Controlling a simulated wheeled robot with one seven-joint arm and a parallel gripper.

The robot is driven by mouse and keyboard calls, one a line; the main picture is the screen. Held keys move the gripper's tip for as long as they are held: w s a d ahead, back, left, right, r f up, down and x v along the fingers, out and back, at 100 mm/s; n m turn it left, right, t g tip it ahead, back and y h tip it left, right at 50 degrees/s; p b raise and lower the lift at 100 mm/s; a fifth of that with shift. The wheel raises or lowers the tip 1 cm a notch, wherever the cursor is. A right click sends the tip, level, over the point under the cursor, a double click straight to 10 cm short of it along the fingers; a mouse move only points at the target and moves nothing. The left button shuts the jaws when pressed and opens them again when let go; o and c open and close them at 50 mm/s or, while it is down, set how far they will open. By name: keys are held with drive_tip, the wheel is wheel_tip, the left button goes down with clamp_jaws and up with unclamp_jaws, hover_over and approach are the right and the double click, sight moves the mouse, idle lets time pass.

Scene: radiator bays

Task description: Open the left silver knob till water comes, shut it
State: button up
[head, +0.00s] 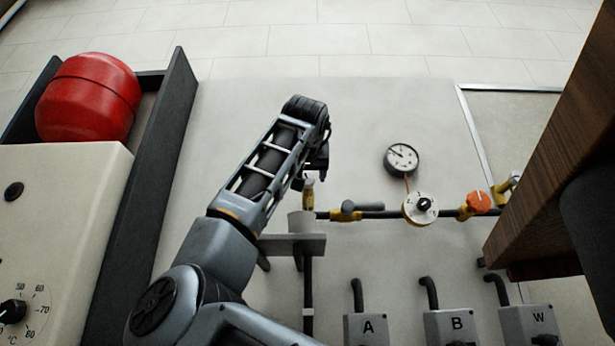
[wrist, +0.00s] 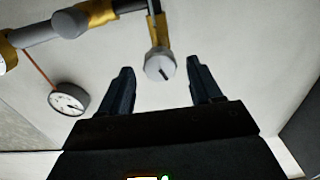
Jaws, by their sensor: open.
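The left silver knob (wrist: 160,67) is a round grey cap with a dark mark, on a brass valve. In the wrist view it sits between the fingertips of my gripper (wrist: 160,78), which is open with a gap on both sides. In the head view my gripper (head: 316,172) is over that brass valve (head: 308,197) and hides most of the knob. I see no water stream. A second silver knob (head: 365,207) is to the right; it also shows in the wrist view (wrist: 70,21).
A dark pipe runs right to a white dial (head: 419,208) and an orange knob (head: 479,201). A gauge (head: 401,159) hangs above. Boxes A (head: 367,329), B (head: 450,327) and W (head: 532,325) are below. A wooden panel (head: 553,140) juts in at right.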

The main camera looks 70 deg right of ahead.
sight(307, 177)
drive_tip(key=shift+p+x, duration=0.35)
drive_tip(key=shift+x, duration=1.15)
drive_tip(key=c, duration=1)
